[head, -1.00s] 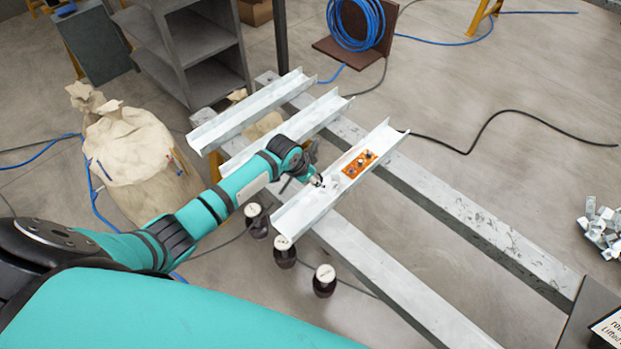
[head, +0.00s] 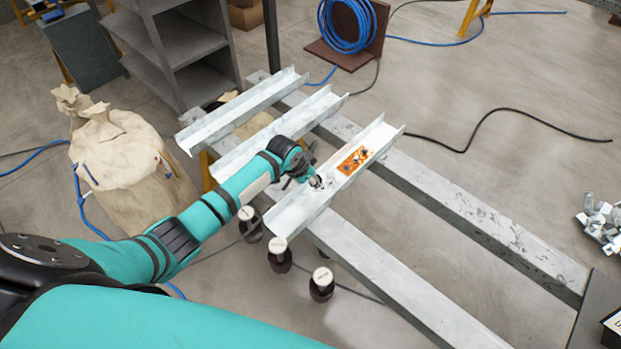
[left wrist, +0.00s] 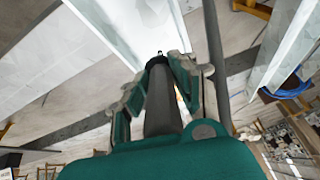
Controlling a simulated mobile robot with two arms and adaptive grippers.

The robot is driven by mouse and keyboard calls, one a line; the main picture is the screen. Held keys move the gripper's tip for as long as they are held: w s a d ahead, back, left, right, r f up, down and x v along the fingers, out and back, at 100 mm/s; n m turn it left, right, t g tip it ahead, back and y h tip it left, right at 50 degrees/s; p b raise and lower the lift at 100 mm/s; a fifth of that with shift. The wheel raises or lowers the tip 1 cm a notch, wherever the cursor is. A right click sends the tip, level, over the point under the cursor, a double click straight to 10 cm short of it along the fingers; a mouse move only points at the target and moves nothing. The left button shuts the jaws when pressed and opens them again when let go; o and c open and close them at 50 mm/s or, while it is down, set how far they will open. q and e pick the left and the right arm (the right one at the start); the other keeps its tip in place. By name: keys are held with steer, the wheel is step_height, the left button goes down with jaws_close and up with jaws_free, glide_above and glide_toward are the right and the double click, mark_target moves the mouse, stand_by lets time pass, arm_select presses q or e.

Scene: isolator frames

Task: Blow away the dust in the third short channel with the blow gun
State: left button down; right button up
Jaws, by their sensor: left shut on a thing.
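Three pale metal short channels lie side by side across two rails. In the head view, the third channel (head: 289,213) is nearest the right, with an orange plate (head: 354,160) inside its far half. My left gripper (head: 308,181) is over the left wall of this channel, nearer than the plate. In the left wrist view my left gripper (left wrist: 160,85) is shut on the dark blow gun (left wrist: 162,112). Its thin nozzle tip (left wrist: 160,53) points at a bright channel (left wrist: 135,25). Small dark specks show near the tip in the head view; I cannot tell whether they are dust.
The other channels (head: 240,109) (head: 255,140) lie to the left. Several dark weights with pale tops (head: 321,277) stand below the channels. A beige sack (head: 120,165) is at left, a blue hose coil (head: 347,25) at back.

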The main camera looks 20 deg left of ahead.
arm_select(q)
steer(key=shift+f+b, duration=0.3)
steer(key=shift+f, duration=0.15)
stand_by(0.6)
steer(key=shift+w, duration=0.15)
steer(key=shift+w+d+r+b, duration=0.1)
steer(key=shift+w+d+b, duration=0.15)
steer(key=shift+w, duration=0.15)
steer(key=shift+w+d+b, duration=0.1)
steer(key=shift+w+b, duration=0.15)
steer(key=shift+w, duration=0.15)
steer(key=shift+w, duration=0.15)
steer(key=shift+w+d+b, duration=0.35)
steer(key=shift+w+b, duration=0.4)
steer(key=shift+w, duration=0.05)
stand_by(0.3)
